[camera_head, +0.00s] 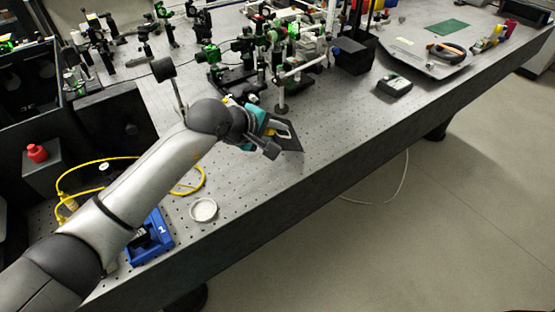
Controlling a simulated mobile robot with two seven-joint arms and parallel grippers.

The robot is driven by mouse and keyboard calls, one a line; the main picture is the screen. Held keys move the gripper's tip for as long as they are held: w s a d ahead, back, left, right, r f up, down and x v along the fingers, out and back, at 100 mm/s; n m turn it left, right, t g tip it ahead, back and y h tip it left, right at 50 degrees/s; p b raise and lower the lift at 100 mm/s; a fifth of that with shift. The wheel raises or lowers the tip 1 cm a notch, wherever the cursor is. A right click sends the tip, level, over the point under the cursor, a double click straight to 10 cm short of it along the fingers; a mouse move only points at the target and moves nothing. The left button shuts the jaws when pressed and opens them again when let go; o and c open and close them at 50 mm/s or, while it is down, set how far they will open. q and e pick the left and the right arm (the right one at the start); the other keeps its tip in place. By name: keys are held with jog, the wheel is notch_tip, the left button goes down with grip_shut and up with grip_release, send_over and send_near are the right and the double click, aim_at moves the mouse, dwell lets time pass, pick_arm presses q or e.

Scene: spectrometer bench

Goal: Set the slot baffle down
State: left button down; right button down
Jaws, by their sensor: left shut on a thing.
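My left gripper (268,140) reaches in from the left over the optical bench (330,130). It is shut on the slot baffle (287,137), a dark flat plate with a light edge. The plate is tilted and close to the perforated bench top, near its front edge. I cannot tell whether its lower edge touches the surface. The gripper and wrist hide part of the plate. My right gripper is not in view.
Mounted optics (262,60) on posts crowd the bench behind the gripper. A black box (394,85) lies to the right, a white dish (203,209) and blue holder (149,238) to the left. A yellow cable (75,180) loops nearby. Bare bench lies right of the plate.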

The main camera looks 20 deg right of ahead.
pick_arm(q)
jog(key=c, duration=0.9)
grip_release()
jog(key=p+v, duration=0.6)
jog(key=v, duration=0.2)
jog(key=r+p, duration=0.1)
jog(key=r, duration=0.1)
jog(key=s+a+r+p, duration=0.1)
jog(key=r+p, duration=0.1)
jog(key=r, duration=0.1)
jog(key=a+r+p, duration=0.1)
jog(key=r+p, duration=0.1)
jog(key=r, duration=0.1)
jog(key=shift+s, duration=0.2)
